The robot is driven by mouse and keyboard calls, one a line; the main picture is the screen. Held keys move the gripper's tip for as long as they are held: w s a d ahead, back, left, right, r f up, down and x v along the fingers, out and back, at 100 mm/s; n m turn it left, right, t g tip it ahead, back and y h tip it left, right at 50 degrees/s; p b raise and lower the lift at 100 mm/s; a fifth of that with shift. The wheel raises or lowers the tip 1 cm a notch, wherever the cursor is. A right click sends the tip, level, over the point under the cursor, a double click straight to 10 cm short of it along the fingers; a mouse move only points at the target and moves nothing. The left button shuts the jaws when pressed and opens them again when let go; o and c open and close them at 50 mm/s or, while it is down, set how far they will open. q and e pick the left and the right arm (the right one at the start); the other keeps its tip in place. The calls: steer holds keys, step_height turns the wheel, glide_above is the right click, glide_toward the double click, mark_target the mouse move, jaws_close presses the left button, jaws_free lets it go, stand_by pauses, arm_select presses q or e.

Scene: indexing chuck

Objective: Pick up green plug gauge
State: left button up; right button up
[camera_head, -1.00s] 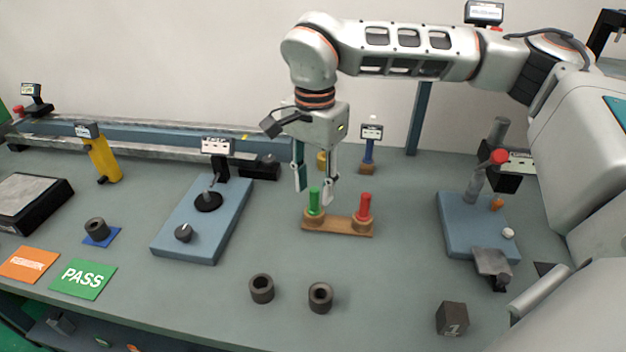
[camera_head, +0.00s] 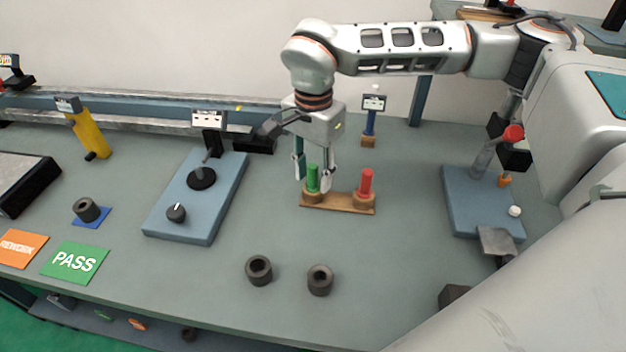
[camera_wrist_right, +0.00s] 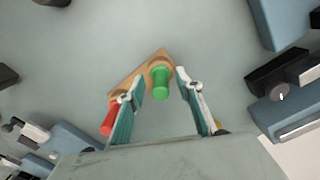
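The green plug gauge (camera_head: 312,178) stands upright in a wooden holder (camera_head: 338,203), beside the red plug gauge (camera_head: 366,184). My right gripper (camera_head: 312,182) is lowered over the green gauge, with one finger on each side of it. In the right wrist view the green gauge (camera_wrist_right: 161,82) sits between the open fingers (camera_wrist_right: 160,88), with a gap on both sides. The red gauge (camera_wrist_right: 108,119) is outside the fingers, close to the left one. My left gripper does not show.
Two dark rings (camera_head: 259,270) (camera_head: 320,280) lie in front of the holder. A blue plate with a knob (camera_head: 198,210) is to the left, and another blue fixture (camera_head: 468,212) is to the right. Green PASS (camera_head: 75,262) and orange (camera_head: 20,247) cards lie at the front left.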

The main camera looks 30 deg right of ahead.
steer(key=shift+f, duration=0.2)
jaws_close()
steer(key=shift+r, duration=0.15)
